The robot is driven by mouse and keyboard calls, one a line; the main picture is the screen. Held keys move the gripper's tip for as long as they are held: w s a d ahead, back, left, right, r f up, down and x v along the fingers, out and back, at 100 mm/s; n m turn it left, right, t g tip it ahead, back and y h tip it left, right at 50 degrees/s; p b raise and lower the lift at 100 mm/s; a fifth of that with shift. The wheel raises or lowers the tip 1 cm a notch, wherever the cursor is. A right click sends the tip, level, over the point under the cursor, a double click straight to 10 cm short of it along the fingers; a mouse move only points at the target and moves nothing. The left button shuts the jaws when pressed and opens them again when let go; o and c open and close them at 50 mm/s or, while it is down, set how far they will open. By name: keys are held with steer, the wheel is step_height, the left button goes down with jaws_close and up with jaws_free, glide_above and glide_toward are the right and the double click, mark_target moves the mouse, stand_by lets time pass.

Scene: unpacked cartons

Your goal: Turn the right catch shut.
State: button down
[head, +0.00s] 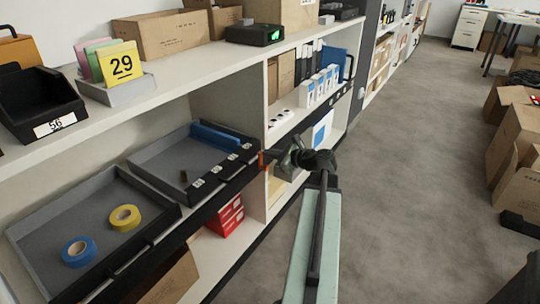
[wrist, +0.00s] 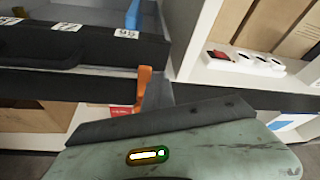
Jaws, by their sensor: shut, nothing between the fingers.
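The right catch is a small orange tab (wrist: 144,84) standing upright at the right end of a grey drawer tray's black front. It also shows in the head view (head: 262,160), partly hidden by my gripper. My gripper (wrist: 157,94) is shut and empty, its dark fingertips just right of the catch. In the head view my gripper (head: 277,158) is at the same spot. I cannot tell whether the fingers touch the catch. The tray (head: 152,155) holds a blue item and a small dark piece.
Another tray (head: 35,222) with a blue and a yellow tape roll lies to the left. A white upright (head: 256,105) stands just behind the catch. A red box (head: 226,216) is below. The grey floor (head: 410,170) to the right is open, with cartons (head: 516,135) at the far right.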

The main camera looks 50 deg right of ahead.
steer(key=s+d, duration=0.2)
steer(key=s, duration=0.7)
steer(key=shift+s, duration=0.2)
steer(key=shift+f, duration=0.1)
